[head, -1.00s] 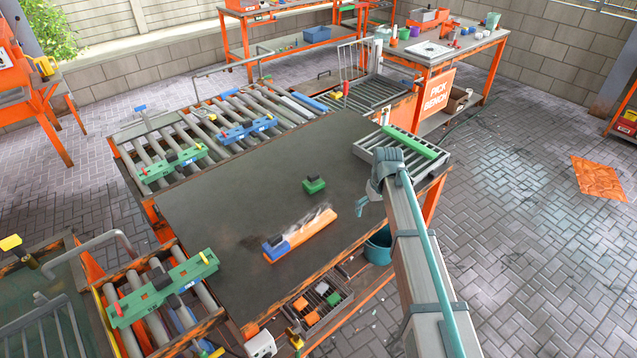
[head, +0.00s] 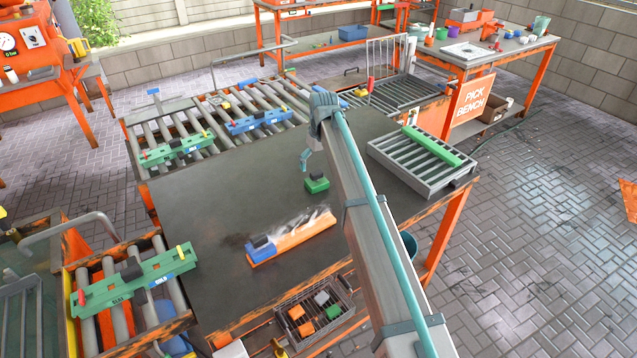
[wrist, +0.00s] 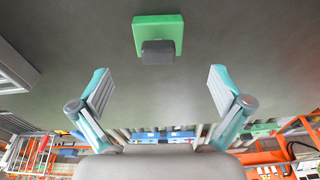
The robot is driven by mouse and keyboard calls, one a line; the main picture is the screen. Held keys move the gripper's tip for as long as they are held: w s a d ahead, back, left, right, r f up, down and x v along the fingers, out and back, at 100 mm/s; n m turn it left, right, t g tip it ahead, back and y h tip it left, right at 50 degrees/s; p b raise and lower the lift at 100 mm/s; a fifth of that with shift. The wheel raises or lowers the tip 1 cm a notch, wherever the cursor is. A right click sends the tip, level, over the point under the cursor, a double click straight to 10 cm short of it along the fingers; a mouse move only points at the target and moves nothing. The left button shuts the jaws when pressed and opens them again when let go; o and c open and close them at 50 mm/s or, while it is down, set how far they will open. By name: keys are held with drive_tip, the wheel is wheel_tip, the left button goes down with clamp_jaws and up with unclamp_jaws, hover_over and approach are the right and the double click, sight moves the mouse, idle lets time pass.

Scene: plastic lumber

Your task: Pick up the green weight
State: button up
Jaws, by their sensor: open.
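The green weight (head: 316,184) is a small green block with a dark grey knob on top. It stands upright on the dark table top (head: 200,205), right of the table's middle. In the wrist view the green weight (wrist: 158,36) lies beyond the fingertips, roughly centred between them. My gripper (wrist: 160,85) is open and empty, its two teal and grey fingers spread wide. In the head view one finger of my gripper (head: 304,160) shows just above and behind the weight, apart from it. The rest of the gripper is hidden behind my arm.
An orange and blue bar (head: 290,236) lies in front of the weight. A grey slatted tray with a green bar (head: 432,146) sits at the table's right end. Roller conveyors (head: 215,125) border the back. A wire basket of small blocks (head: 314,312) is below the front edge.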

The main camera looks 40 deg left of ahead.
sight(317, 172)
drive_tip(key=shift+w+a+f+p, duration=0.15)
drive_tip(key=shift+f+p, duration=0.35)
drive_tip(key=shift+f, duration=0.85)
drive_tip(key=shift+w+a+f+p, duration=0.1)
drive_tip(key=shift+a+f+p, duration=0.25)
drive_tip(key=shift+f, duration=0.95)
drive_tip(key=shift+w+a+f+p, duration=0.1)
drive_tip(key=shift+f+p, duration=0.5)
drive_tip(key=shift+f, duration=0.75)
drive_tip(key=shift+r, duration=0.1)
drive_tip(key=c, duration=1.9)
